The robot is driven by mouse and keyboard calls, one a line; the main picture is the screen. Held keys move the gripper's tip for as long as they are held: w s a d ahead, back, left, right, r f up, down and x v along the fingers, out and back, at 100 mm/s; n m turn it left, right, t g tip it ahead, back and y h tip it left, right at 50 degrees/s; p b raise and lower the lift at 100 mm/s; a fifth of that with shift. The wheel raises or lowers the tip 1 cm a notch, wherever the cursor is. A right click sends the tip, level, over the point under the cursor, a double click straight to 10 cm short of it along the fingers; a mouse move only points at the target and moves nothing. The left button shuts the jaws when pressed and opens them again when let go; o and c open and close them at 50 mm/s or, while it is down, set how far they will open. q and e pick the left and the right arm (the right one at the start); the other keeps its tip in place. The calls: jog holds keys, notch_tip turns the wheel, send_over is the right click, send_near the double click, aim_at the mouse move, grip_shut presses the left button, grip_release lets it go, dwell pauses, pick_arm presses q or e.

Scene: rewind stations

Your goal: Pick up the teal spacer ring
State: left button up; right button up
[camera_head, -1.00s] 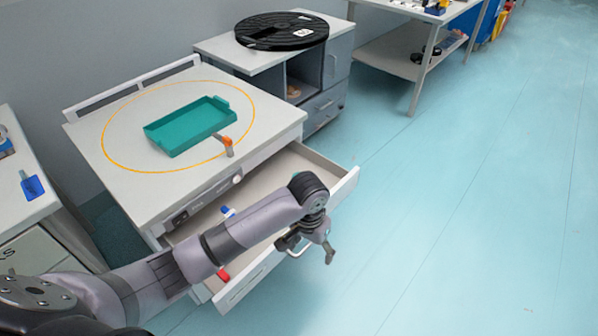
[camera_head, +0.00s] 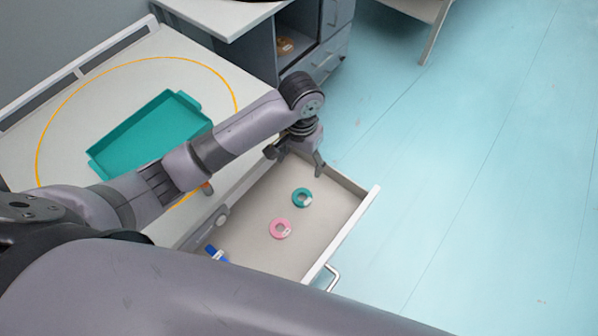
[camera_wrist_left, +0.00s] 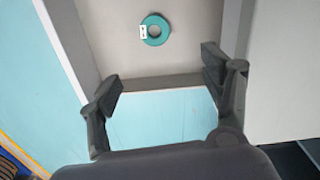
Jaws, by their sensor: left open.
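The teal spacer ring (camera_head: 302,197) lies flat on the floor of the open drawer (camera_head: 262,207), near its far end. It also shows in the left wrist view (camera_wrist_left: 155,29), with a small white label on its left side, ahead of the fingers and apart from them. My left gripper (camera_head: 297,165) is above the far part of the drawer, a little beyond the ring in the head view. Its two fingers (camera_wrist_left: 158,77) are spread wide in the wrist view with nothing between them. My right gripper does not show.
A pink ring (camera_head: 281,229) lies beside the teal one in the drawer, and a blue item (camera_head: 215,254) lies nearer. A teal tray (camera_head: 150,132) sits on the table top within an orange outline. The drawer front (camera_head: 341,235) borders open floor. A large grey arm link of mine crosses the bottom.

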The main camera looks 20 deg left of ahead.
pick_arm(q)
send_over(302, 199)
notch_tip(302, 199, down, 6)
jog(key=f, duration=0.4)
jog(key=f+b, duration=0.1)
jog(key=shift+w+a+f, duration=0.1)
jog(key=shift+a+f, duration=0.15)
jog(key=shift+f, duration=0.5)
jog(key=f, duration=0.3)
jog(key=shift+d+f+b, duration=0.3)
jog(key=shift+b, duration=0.1)
jog(key=shift+f, duration=0.45)
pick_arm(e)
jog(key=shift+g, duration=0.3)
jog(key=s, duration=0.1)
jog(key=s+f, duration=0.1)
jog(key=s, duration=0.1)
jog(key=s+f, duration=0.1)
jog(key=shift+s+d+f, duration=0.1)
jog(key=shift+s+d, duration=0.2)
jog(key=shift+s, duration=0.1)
pick_arm(q)
jog(key=shift+c, duration=0.4)
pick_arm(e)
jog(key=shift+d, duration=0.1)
